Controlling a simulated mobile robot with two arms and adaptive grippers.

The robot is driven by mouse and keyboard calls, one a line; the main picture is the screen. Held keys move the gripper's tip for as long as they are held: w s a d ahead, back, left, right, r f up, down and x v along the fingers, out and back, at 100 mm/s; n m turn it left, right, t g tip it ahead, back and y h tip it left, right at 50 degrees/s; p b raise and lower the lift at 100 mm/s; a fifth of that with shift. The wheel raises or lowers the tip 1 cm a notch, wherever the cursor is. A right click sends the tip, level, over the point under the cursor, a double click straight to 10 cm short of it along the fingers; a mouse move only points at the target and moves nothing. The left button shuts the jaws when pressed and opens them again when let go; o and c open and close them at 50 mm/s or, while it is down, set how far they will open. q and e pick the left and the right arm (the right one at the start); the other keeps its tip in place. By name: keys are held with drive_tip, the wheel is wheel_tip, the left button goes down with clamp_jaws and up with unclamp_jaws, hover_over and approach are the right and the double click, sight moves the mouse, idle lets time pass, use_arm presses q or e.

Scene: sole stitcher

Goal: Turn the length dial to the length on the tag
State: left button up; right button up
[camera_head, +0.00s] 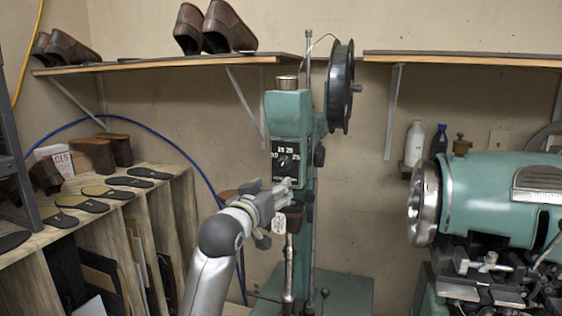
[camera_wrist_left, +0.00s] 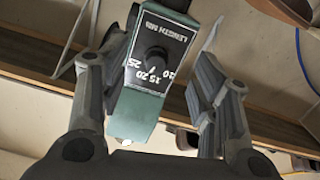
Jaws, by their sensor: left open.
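The teal sole stitcher (camera_head: 288,110) stands at the centre of the head view. On its black front plate is the length dial (camera_head: 285,161), a dark round knob among white numbers. In the left wrist view the dial (camera_wrist_left: 156,57) appears with an upside-down "LENGTH MM" label and several numbers; its pointer setting is unclear. My left gripper (camera_head: 283,189) is open in front of the machine, just below the dial in the head view. Its fingers (camera_wrist_left: 165,60) frame the plate in the wrist view, with no visible grip on the knob.
A wooden rack (camera_head: 165,205) with soles stands on the left. A shelf (camera_head: 160,62) with brown shoes runs behind. A black reel (camera_head: 341,86) sits atop the stitcher. Another teal machine (camera_head: 500,190) stands on the right, with a gap between the machines.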

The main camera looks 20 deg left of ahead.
sight(282, 165)
use_arm(q)
drive_tip(key=shift+t, duration=0.3)
drive_tip(key=w+r+p, duration=0.1)
drive_tip(key=w+r, duration=0.1)
drive_tip(key=w+r+p, duration=0.1)
drive_tip(key=w, duration=0.1)
drive_tip(key=shift+a+r+p, duration=0.3)
drive_tip(key=shift+p, duration=0.05)
drive_tip(key=w+p, duration=0.2)
drive_tip(key=w, duration=0.2)
drive_tip(key=shift+w+d+f, duration=0.1)
drive_tip(key=shift+w, duration=0.65)
use_arm(e)
drive_tip(key=r, duration=0.5)
drive_tip(key=shift+d+r, duration=0.25)
drive_tip(key=shift+d, duration=0.15)
use_arm(q)
drive_tip(key=shift+f, duration=0.1)
drive_tip(key=c, duration=1)
drive_tip(key=shift+c, duration=0.2)
